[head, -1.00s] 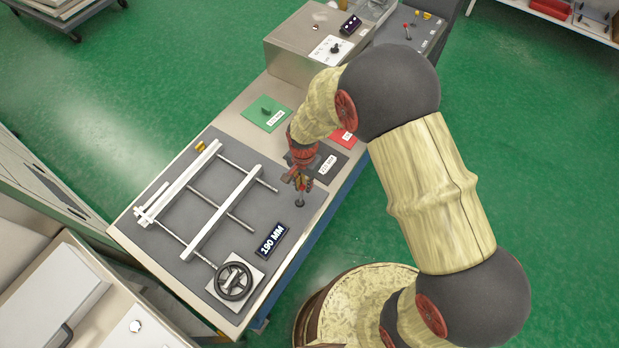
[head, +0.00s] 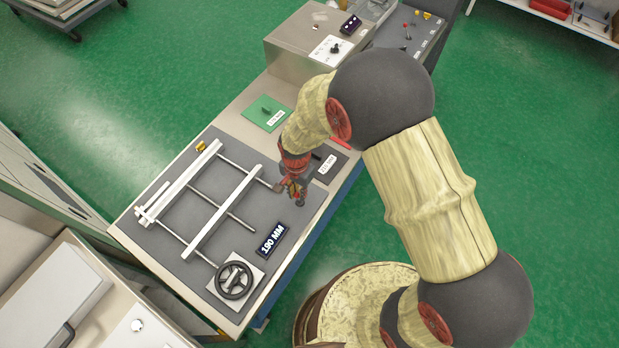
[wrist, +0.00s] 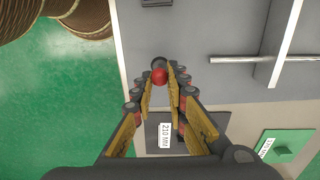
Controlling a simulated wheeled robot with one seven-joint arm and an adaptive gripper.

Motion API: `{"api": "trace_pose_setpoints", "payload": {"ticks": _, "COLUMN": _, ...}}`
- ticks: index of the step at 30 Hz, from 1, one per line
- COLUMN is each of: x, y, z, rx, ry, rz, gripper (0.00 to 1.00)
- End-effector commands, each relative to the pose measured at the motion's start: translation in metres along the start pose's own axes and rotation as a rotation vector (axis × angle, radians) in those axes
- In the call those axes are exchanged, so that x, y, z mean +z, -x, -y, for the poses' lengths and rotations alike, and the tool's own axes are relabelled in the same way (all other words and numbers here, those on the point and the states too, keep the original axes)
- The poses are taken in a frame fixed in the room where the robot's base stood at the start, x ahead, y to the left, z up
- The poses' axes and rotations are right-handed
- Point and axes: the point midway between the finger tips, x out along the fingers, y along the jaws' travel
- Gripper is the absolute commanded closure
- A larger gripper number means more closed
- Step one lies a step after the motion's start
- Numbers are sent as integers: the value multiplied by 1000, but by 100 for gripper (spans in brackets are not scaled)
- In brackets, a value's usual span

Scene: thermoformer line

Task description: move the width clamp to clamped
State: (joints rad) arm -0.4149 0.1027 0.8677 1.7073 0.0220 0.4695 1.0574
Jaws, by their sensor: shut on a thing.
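The width clamp shows in the wrist view as a red knob (wrist: 160,76) with a dark round part just beyond it. My gripper (wrist: 160,84) is shut on the red knob, with one finger on each side. In the head view my gripper (head: 292,190) is at the right edge of the grey plate (head: 255,215), near the end of the upper rod. There the gripper hides most of the clamp, and its exact angle cannot be told.
A white rail frame (head: 222,212) on rods lies left of my gripper. A black handwheel (head: 233,281) and a 190 MM display (head: 271,240) are nearer the front. A 210 MM dark plate (wrist: 185,137) and a green block plate (head: 265,113) lie beyond.

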Motion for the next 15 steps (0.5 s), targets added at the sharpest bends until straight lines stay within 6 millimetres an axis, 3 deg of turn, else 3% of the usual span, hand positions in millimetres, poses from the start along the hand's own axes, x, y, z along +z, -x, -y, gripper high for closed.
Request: {"api": "trace_pose_setpoints", "payload": {"ticks": 15, "x": 9, "y": 0, "z": 0, "rx": -1, "ry": 0, "rz": 0, "gripper": 100}}
